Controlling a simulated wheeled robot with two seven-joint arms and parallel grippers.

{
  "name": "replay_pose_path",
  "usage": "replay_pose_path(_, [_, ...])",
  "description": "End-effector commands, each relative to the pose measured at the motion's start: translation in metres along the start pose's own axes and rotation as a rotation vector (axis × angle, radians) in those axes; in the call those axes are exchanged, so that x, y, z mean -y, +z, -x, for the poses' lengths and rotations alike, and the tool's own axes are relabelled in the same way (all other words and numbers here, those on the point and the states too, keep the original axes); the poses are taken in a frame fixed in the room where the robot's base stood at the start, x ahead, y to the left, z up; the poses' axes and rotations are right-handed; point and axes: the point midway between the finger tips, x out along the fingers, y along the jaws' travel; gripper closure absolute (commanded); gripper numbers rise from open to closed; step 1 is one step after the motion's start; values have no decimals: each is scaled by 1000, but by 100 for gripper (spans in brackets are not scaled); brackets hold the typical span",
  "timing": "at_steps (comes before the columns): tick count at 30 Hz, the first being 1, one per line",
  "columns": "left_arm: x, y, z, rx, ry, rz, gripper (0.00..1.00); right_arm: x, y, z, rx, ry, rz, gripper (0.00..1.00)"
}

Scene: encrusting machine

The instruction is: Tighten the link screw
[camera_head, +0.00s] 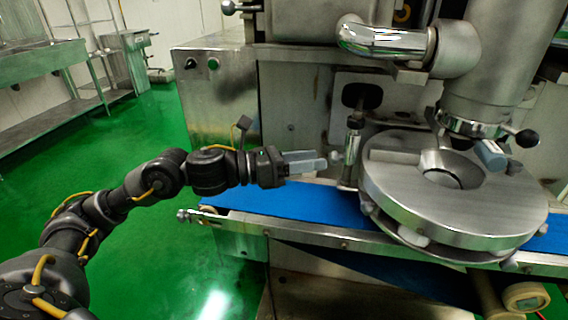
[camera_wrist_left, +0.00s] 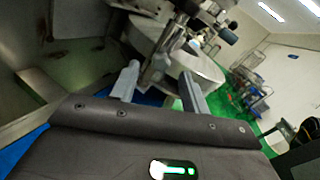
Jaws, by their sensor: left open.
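The link screw appears to be the upright silver post (camera_head: 351,155) with a small knob on top, standing at the left edge of the round steel disc (camera_head: 400,195). My left gripper (camera_head: 322,161) comes in level from the left, its grey fingertips just short of the post. In the left wrist view the two fingers of the left gripper (camera_wrist_left: 160,86) are spread apart. The silver post (camera_wrist_left: 157,66) shows ahead, in the gap between them; whether it touches either finger cannot be told. My right gripper is not in view.
A blue conveyor belt (camera_head: 290,203) runs under the gripper and disc. The machine's steel cabinet (camera_head: 215,100) stands behind. Green floor at left is open, with a steel sink table (camera_head: 40,60) beyond.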

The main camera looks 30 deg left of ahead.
Motion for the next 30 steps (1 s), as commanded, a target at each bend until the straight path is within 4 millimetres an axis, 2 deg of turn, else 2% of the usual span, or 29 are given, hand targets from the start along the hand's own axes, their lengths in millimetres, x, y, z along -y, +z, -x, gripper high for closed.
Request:
replay_pose_path(1, [-2,-3,12,-4,4,-1,54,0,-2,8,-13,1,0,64])
replay_pose_path(6, [-1,-4,44,-6,4,0,54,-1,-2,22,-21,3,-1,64])
replay_pose_path(12, [-1,-2,66,-3,2,2,54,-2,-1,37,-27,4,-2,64])
replay_pose_path(18, [0,0,72,-1,0,0,54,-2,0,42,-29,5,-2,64])
replay_pose_path(30, [0,0,71,-1,-1,1,54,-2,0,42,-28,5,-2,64])
